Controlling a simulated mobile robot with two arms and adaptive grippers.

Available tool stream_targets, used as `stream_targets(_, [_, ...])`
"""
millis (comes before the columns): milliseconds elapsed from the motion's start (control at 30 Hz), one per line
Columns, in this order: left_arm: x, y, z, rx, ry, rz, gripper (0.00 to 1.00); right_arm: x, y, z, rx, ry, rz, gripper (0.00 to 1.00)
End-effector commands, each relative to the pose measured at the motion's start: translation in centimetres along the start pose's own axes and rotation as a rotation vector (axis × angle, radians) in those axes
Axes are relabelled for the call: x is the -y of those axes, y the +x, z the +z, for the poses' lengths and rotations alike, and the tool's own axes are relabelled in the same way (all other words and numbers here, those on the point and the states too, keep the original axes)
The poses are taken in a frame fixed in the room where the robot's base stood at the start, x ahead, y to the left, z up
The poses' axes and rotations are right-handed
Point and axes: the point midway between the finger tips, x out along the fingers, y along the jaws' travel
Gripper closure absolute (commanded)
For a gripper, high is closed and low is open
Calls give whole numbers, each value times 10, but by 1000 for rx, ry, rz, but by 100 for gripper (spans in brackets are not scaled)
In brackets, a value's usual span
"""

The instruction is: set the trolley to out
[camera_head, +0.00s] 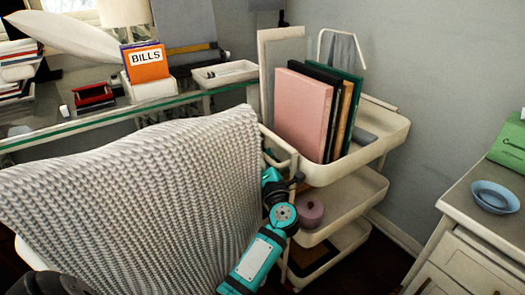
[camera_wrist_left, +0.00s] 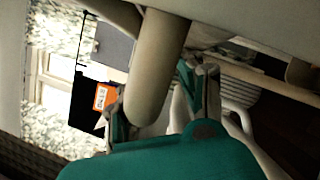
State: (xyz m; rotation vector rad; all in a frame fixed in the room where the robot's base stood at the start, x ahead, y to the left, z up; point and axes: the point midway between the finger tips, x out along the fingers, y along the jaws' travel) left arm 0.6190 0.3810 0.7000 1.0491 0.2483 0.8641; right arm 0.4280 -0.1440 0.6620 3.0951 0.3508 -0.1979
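The trolley (camera_head: 335,170) is a cream three-tier cart standing against the grey wall, with its near-left handle end towards me. My left gripper (camera_head: 283,168) is at this end, just below the top tray, partly hidden by the handle and the chair back. In the left wrist view, a thick cream bar (camera_wrist_left: 160,60) runs between the two fingers of the left gripper (camera_wrist_left: 160,100). The bar looks close to the left finger, with a gap showing on the right. Whether a finger touches it is unclear. My right gripper is not in view.
A chair back with a grey knitted cover (camera_head: 140,190) stands close left of my arm. A glass-topped desk (camera_head: 110,122) is behind it. Folders (camera_head: 302,112) fill the top tray; a mauve round object (camera_head: 310,212) sits lower. A drawer cabinet (camera_head: 465,262) stands right, with dark floor between.

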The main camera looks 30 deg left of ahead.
Motion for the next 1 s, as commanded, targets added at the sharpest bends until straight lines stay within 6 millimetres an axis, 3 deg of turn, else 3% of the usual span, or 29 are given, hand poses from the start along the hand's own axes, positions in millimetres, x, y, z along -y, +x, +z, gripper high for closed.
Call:
stream_targets(133, [0, 0, 0, 0, 0, 0, 62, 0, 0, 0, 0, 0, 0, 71])
stream_targets(433, [0, 0, 0, 0, 0, 0, 100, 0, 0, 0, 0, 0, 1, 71])
stream_targets(1000, [-1, -4, 0, 0, -1, -2, 100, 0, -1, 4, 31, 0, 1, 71])
